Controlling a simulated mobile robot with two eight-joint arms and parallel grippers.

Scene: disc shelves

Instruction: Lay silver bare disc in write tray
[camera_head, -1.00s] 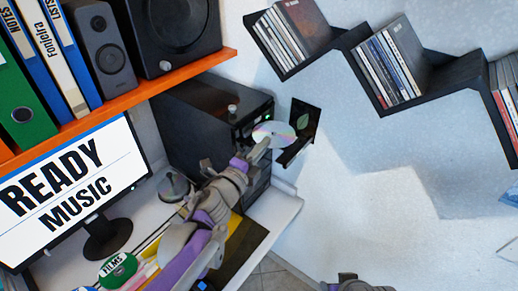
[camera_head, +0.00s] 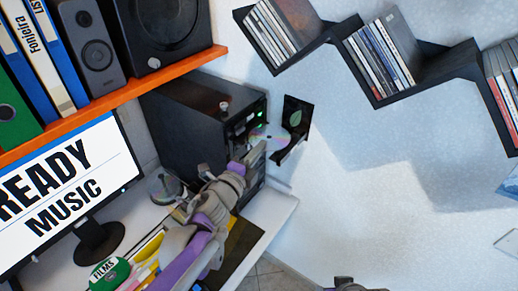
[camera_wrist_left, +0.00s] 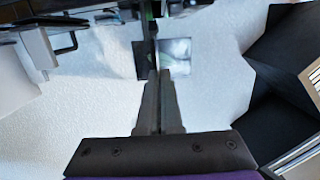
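My left gripper (camera_head: 255,154) is shut on the silver bare disc (camera_head: 270,137), which shows rainbow glints, by its near edge. The disc is in front of the black computer tower (camera_head: 195,130), beside its front face. A dark tray-like piece (camera_head: 291,151) juts out just right of the disc; I cannot tell whether they touch. In the left wrist view the two fingers (camera_wrist_left: 158,78) are together, with the thin disc seen nearly edge-on beyond them. A grey part of my right arm shows at the bottom edge; its fingers are not visible.
A black panel with a green leaf mark (camera_head: 297,115) stands behind the tray piece. A disc spindle (camera_head: 164,188) and a monitor (camera_head: 65,195) are on the white desk. An orange shelf (camera_head: 110,103) is above. Zigzag shelves (camera_head: 375,98) of cases hang right.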

